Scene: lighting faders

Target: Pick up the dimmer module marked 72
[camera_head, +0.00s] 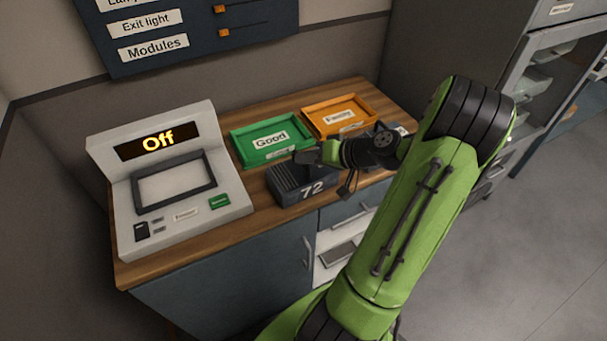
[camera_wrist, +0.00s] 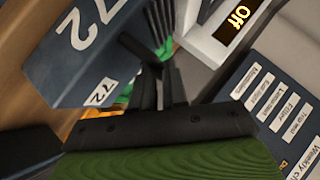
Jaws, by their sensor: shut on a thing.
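The dimmer module marked 72 (camera_head: 313,190) is a dark grey-blue ribbed block with a white 72 on its front. In the head view it is at the wooden counter's front edge, before the green tray. In the wrist view the module (camera_wrist: 62,62) fills the upper left, with a large 72 and a small 72 label. My gripper (camera_head: 322,156) reaches in from the right at the module's top and is shut on it. In the wrist view my gripper's dark fingers (camera_wrist: 152,65) meet its ribbed side. The exact contact, and whether the module touches the counter, cannot be told.
A green tray marked Good (camera_head: 240,150) and an orange tray (camera_head: 315,124) stand behind. A white tester reading Off (camera_head: 215,140) stands at the left. Another module (camera_head: 402,130) is partly hidden behind my wrist. A board with sliders (camera_head: 187,50) hangs on the wall.

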